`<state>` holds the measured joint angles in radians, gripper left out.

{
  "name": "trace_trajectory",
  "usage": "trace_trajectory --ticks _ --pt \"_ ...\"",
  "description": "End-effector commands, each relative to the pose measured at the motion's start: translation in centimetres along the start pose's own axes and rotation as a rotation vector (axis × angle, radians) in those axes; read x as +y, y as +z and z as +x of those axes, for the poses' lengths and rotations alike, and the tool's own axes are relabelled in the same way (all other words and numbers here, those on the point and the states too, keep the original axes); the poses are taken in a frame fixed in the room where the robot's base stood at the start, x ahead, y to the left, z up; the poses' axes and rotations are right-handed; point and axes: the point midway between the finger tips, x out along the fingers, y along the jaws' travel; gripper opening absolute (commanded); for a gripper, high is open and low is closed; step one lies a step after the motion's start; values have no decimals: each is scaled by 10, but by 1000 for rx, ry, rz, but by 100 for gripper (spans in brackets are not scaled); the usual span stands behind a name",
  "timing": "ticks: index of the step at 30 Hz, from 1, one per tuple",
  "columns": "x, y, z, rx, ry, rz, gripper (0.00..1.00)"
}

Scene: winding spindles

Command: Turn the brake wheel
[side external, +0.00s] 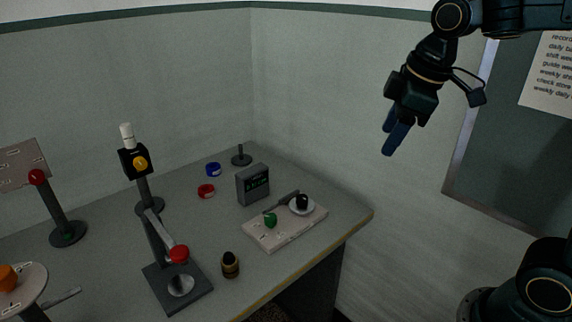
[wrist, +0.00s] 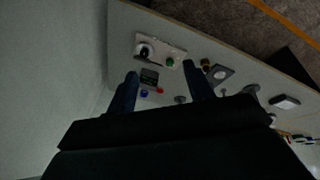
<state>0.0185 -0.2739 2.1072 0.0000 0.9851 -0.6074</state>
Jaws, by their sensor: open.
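No part is plainly marked as the brake wheel, so I cannot tell which it is. A pale board (side external: 285,228) on the table carries a white disc with a black knob (side external: 302,203) and a green knob (side external: 270,220). At the lower left edge is a pale round plate (side external: 32,280) with an orange knob (side external: 7,277), partly cut off. My gripper (side external: 387,151) is open and empty, high above and right of the table, apart from everything. In the wrist view its fingers (wrist: 160,68) spread, with the board (wrist: 158,42) beyond them.
A red-knobbed lever (side external: 178,254), a yellow-knobbed post (side external: 140,163) and a red-balled stick (side external: 54,210) stand left. Walls close the back.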

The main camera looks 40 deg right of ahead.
Motion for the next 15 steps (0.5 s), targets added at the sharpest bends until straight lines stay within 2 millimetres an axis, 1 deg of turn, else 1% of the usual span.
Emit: trace_trajectory --ticks 1,3,8,15 --pt "7 -9 6 -14 -10 -44 52" --pt "16 -20 12 -28 -20 -109 52" --pt "35 -44 29 -59 -51 -258 52" --pt "62 -77 64 -97 -105 -480 52"
